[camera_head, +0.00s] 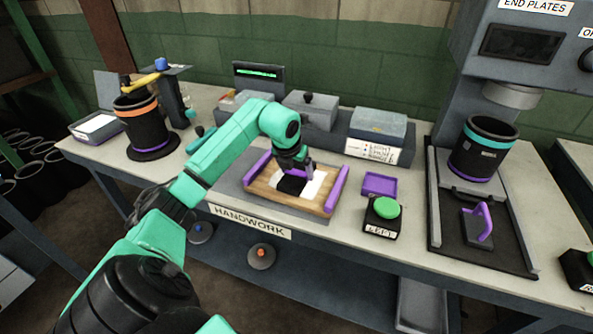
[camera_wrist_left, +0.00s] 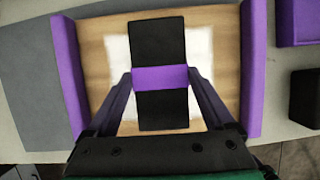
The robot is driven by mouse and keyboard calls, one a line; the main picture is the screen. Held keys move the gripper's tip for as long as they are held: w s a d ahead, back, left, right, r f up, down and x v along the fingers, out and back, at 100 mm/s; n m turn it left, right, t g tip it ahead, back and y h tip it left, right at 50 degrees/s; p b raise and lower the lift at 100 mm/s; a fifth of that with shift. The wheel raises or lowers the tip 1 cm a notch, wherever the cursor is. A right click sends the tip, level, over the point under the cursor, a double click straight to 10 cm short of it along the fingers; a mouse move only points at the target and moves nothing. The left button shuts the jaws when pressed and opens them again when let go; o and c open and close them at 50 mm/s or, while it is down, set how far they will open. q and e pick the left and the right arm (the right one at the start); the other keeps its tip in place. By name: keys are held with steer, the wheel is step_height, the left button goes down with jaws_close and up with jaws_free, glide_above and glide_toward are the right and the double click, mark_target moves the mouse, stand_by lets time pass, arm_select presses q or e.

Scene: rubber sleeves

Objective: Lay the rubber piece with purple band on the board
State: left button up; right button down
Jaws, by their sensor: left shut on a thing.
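The rubber piece (camera_wrist_left: 160,40) is a flat black strip with a purple band (camera_wrist_left: 160,77) across its middle. My left gripper (camera_wrist_left: 160,82) is shut on it, one finger at each side of the band. The wooden board (camera_wrist_left: 224,60) with purple side rails and a white square lies directly beneath the piece. In the head view the piece (camera_head: 290,186) is over the board's (camera_head: 262,192) white square, partly hidden by my left gripper (camera_head: 294,172). I cannot tell whether it touches the board. My right gripper is not in view.
A purple tray (camera_head: 379,184) and a green LEFT button (camera_head: 386,207) stand right of the board. Grey boxes (camera_head: 312,108) are behind it. A black sleeve with orange band (camera_head: 142,122) stands left; one with a teal band (camera_head: 480,150) is at the press.

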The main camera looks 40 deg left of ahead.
arm_select(q)
steer(key=o, duration=1.3)
steer(key=v, duration=1.2)
steer(key=shift+r, duration=0.1)
